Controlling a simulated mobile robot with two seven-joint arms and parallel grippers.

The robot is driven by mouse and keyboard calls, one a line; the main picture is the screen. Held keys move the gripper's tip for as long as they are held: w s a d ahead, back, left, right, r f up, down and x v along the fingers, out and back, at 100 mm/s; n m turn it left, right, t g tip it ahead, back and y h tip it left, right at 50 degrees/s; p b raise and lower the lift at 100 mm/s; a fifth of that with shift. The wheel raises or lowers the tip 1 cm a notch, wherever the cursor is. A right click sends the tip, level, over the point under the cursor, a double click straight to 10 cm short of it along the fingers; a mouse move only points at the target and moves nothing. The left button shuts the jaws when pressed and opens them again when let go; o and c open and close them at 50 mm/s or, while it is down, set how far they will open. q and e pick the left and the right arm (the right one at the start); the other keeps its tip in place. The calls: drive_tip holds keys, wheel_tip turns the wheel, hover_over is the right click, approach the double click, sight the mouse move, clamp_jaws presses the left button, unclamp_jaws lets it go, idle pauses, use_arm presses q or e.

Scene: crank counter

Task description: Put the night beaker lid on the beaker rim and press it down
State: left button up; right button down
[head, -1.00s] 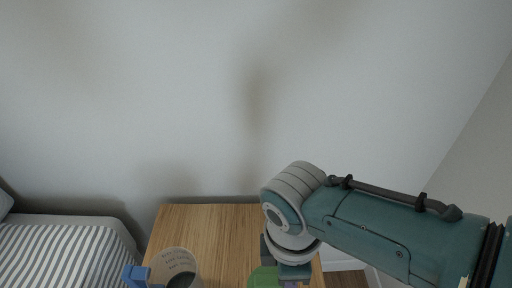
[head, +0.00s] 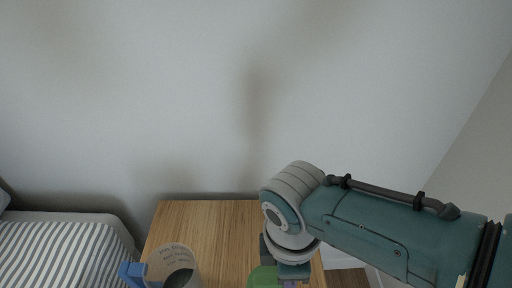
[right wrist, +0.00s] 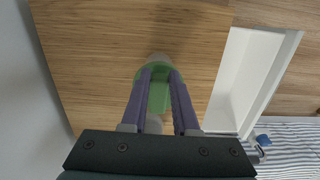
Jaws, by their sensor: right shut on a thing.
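The beaker (head: 160,264) stands on the wooden top at the bottom of the head view, with printed writing and a dark patch inside its open rim. A blue handle-like part (head: 131,274) is at its left side. My right gripper (right wrist: 158,75) is shut on the green lid, which shows between its purple fingers in the right wrist view (right wrist: 158,98). In the head view the green lid (head: 262,278) is to the right of the beaker, apart from it, and partly cut off by the frame. My left gripper is not in view.
The wooden top (head: 222,235) is bare between beaker and lid. A striped bed (head: 55,250) lies to the left, and a pale wall rises behind. A white straight-edged shape (right wrist: 245,75) and a small blue piece (right wrist: 263,140) show in the right wrist view; I cannot tell what they are.

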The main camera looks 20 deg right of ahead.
drive_tip(key=c, duration=0.6)
unclamp_jaws()
